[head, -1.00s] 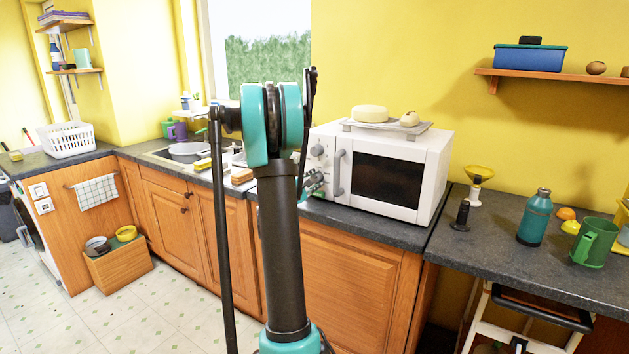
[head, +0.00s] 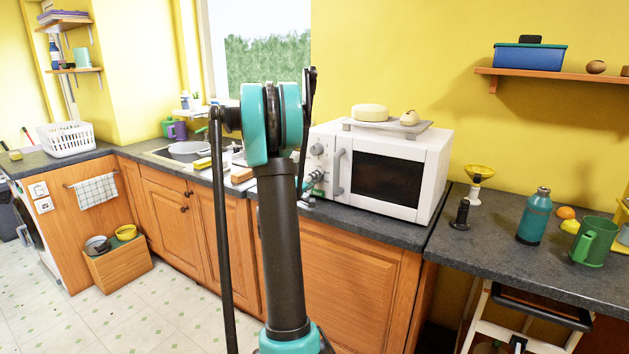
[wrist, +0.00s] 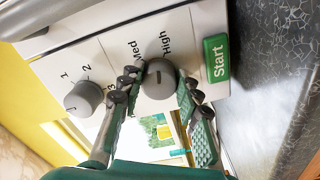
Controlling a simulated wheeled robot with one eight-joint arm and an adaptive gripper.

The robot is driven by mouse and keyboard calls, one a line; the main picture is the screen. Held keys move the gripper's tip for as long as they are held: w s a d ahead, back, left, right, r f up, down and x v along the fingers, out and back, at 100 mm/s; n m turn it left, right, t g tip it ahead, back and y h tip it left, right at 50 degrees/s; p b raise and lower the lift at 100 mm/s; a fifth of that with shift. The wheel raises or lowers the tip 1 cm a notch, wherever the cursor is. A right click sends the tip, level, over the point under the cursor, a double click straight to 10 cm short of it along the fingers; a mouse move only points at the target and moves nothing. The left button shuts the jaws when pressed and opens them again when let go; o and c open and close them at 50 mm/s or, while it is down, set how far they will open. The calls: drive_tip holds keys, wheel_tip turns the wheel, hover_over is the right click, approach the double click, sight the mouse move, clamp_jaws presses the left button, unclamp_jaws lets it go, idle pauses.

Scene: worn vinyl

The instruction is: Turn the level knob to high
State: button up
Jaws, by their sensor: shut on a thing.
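The white microwave (head: 435,165) stands on the counter. In the wrist view its panel is tilted, and the grey level knob (wrist: 160,70) sits below the printed words Med and High. My gripper (wrist: 158,92) is shut on this knob, with one finger on each side. A short dark mark shows on the knob's face; I cannot tell exactly which word it points to. In the head view my gripper (head: 314,180) is at the lower panel, and the level knob is hidden by it.
A second grey knob (wrist: 83,98), numbered 1 to 3, is beside the gripper. The green Start button (wrist: 216,58) is close to the right finger. The microwave's door handle (head: 339,172) is just right of my gripper. A tray (head: 365,129) with items lies on top.

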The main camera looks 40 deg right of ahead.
drive_tip(key=shift+f+m, duration=0.1)
drive_tip(key=shift+m, duration=1.4)
drive_tip(key=o, duration=1.2)
drive_tip(key=shift+c, duration=0.2)
drive_tip(key=shift+a, duration=0.15)
drive_tip(key=v, duration=1.1)
drive_tip(key=shift+s+a, duration=0.2)
drive_tip(key=shift+a, duration=0.15)
